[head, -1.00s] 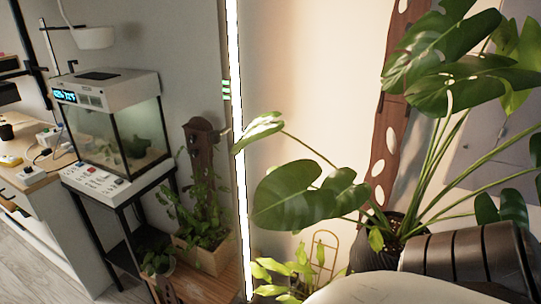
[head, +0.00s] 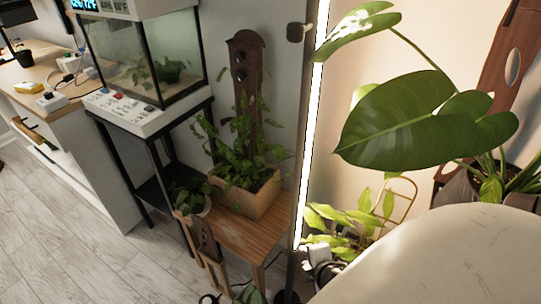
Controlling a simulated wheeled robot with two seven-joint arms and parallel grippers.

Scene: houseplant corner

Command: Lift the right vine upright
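A leafy green vine plant (head: 235,150) grows in a wooden planter box (head: 262,197) against a dark upright plank (head: 246,60). Further right, a yellow-green plant (head: 340,220) with drooping leaves stands beside a thin hoop support (head: 412,190), beyond the bright light strip. I cannot tell which is the right vine. My pale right arm fills the lower right corner and hides what lies behind it. A small white and black part, possibly my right gripper (head: 318,258), shows at the arm's left edge; its fingers cannot be made out. My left gripper is not in view.
A large-leaved plant (head: 410,122) overhangs the right side. A glass tank (head: 150,60) stands on a black stand at the left. The planter box and a small potted plant (head: 190,197) are on a low wooden bench (head: 235,232). Open floor (head: 75,245) lies at lower left.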

